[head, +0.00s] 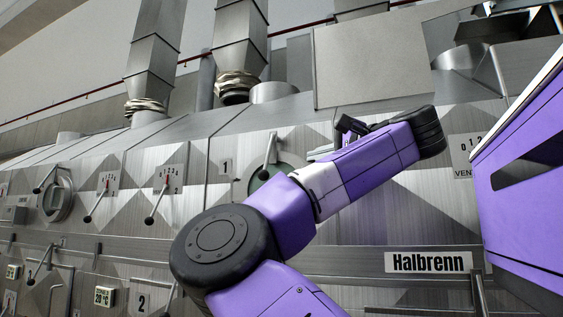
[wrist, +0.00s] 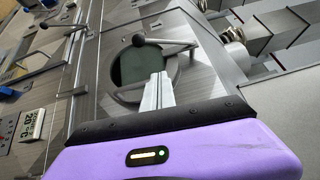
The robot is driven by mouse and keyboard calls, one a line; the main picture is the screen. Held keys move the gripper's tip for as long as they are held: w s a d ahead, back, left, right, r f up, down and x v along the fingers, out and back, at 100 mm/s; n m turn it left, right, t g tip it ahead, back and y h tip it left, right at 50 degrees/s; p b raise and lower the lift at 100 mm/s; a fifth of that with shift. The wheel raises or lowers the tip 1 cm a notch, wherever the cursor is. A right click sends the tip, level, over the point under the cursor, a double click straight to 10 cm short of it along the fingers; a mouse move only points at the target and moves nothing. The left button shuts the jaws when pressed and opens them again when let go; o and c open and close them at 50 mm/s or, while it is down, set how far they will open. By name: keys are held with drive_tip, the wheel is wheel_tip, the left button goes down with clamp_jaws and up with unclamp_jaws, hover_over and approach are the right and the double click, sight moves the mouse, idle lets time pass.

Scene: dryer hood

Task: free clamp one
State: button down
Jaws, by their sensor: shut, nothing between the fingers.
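The plate marked 1 (head: 227,167) is on the steel dryer wall in the head view. Beside it a lever with a dark ball knob (head: 264,175) hangs in front of a round dark window (head: 284,172); I take this lever as clamp one. In the wrist view the lever (wrist: 168,47) lies across the upper part of the window (wrist: 130,66), its black knob at the left end. My gripper (wrist: 162,76) points at the window with its pale fingers together and empty, just below the lever in the picture. Contact cannot be told. In the head view my forearm hides most of the gripper.
A plate marked 2 (head: 141,303) is lower down. Ducts (head: 240,45) rise above.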

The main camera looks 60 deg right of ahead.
drive_tip(key=p, duration=0.4)
approach(277, 162)
drive_tip(key=w, duration=0.4)
drive_tip(key=w+p, duration=0.1)
drive_tip(key=shift+w+a+f, duration=0.3)
drive_tip(key=shift+a+f, duration=0.05)
drive_tip(key=shift+f, duration=0.05)
drive_tip(key=shift+f, duration=0.1)
